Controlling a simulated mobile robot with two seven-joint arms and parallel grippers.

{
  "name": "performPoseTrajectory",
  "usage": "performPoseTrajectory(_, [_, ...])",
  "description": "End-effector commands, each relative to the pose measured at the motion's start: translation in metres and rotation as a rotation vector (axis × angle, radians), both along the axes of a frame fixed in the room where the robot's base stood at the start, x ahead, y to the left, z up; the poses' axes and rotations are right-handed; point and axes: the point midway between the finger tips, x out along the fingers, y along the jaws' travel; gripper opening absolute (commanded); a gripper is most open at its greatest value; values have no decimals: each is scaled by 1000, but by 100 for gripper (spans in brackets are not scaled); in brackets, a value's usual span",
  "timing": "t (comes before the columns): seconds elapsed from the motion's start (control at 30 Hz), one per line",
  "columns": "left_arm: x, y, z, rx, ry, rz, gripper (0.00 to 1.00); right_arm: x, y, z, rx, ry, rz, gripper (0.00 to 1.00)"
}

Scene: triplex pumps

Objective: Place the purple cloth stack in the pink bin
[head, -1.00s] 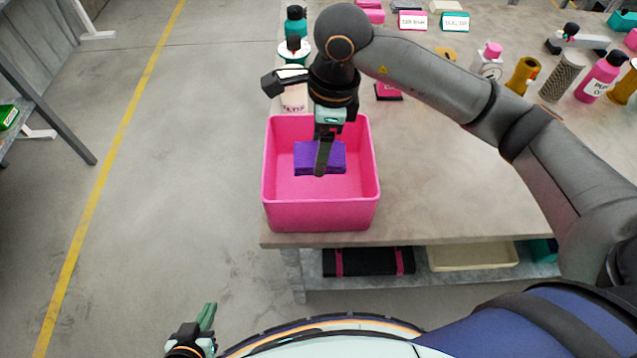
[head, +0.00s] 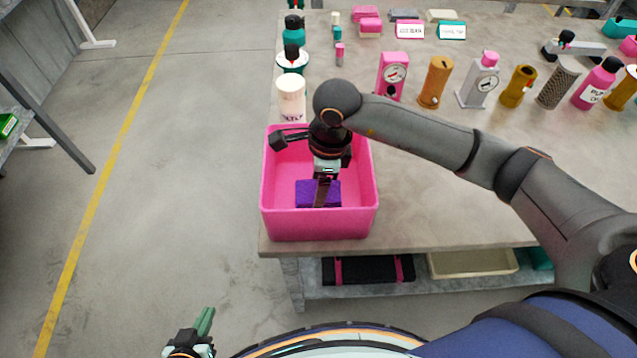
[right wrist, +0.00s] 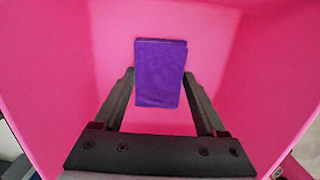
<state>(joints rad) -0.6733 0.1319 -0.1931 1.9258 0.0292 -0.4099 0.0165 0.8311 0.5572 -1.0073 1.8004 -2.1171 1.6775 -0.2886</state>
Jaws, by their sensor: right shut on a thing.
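The purple cloth stack (head: 304,196) is inside the pink bin (head: 318,224), low between its walls. My right gripper (head: 321,196) reaches down into the bin from above and is shut on the stack. In the right wrist view the stack (right wrist: 160,72) lies between the two dark fingers, with the bin's pink walls (right wrist: 50,75) around it. I cannot tell whether the stack touches the bin floor. My left gripper (head: 204,322) is at the bottom left, over the floor and away from the bin; its finger gap is not clear.
The bin stands at the table's (head: 430,215) front left corner. A white jar (head: 291,97) stands just behind it. Pump parts and bottles, including a pink gauge block (head: 392,75) and an orange cylinder (head: 435,82), line the back. The table right of the bin is clear under my arm.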

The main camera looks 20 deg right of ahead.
Motion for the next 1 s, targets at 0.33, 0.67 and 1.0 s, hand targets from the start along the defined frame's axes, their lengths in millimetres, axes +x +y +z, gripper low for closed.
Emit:
performPoseTrajectory(0.33, [0,-1,-1,0,2,-2,0,0,0,-1,0,0,-1,100])
performPoseTrajectory(0.67, [1,-1,3,0,-3,-2,0,1,-1,11,1,-4,0,100])
performPoseTrajectory(1.0, [1,0,1,1,-1,-2,0,-1,-10,83,0,-7,-2,100])
